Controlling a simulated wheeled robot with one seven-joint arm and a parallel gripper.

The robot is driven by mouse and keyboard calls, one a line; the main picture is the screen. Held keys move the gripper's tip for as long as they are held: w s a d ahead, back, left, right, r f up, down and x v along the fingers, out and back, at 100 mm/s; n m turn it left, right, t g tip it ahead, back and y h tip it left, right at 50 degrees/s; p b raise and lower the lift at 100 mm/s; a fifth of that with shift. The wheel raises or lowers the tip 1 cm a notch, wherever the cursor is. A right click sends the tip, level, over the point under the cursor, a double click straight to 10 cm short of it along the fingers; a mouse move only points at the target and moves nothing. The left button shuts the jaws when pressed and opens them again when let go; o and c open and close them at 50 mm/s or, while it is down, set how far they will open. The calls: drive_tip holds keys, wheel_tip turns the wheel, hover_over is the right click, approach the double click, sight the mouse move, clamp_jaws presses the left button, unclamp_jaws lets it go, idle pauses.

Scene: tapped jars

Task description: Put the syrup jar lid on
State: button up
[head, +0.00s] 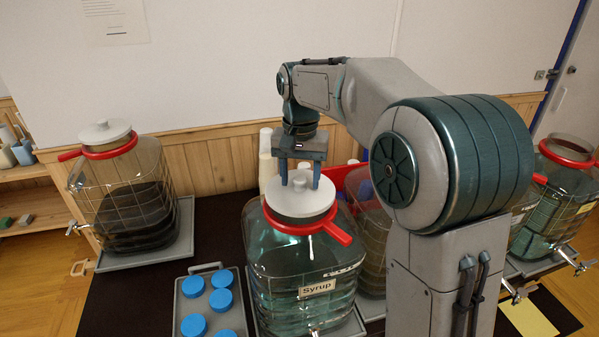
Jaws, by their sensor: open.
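The syrup jar (290,262) is a large clear jar of teal liquid with a "Syrup" label (317,288) and a tap low at the front. A red collar with a handle (338,234) rings its neck. The white lid (301,203) is at the jar's mouth, above the red collar. It looks level, but I cannot tell if it is fully seated. My gripper (300,178) points down over the lid, open, with one finger on each side of the lid's knob. I cannot tell if the fingers touch it.
A lidded jar of dark liquid (132,205) stands on a tray at left. A grey tray (254,329) holds several blue caps (221,300). More jars (540,205) stand right, partly behind my arm.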

wheel_tip(320, 180, up, 14)
idle(0.6)
drive_tip(key=shift+s+f, duration=0.1)
idle(1.0)
drive_tip(key=s+d+f+n+t, duration=0.1)
drive_tip(key=s+d+f+t, duration=0.1)
drive_tip(key=s+d+f, duration=0.3)
drive_tip(key=s+d+f+n+t, duration=0.1)
drive_tip(key=s+d+f, duration=0.4)
drive_tip(key=s+f, duration=0.8)
drive_tip(key=s, duration=0.5)
drive_tip(key=shift+s+d+f+n+t, duration=0.2)
drive_tip(key=shift+s+d+n+t, duration=0.1)
drive_tip(key=shift+s+t, duration=0.1)
drive_tip(key=c, duration=0.3)
drive_tip(key=shift+c, duration=0.2)
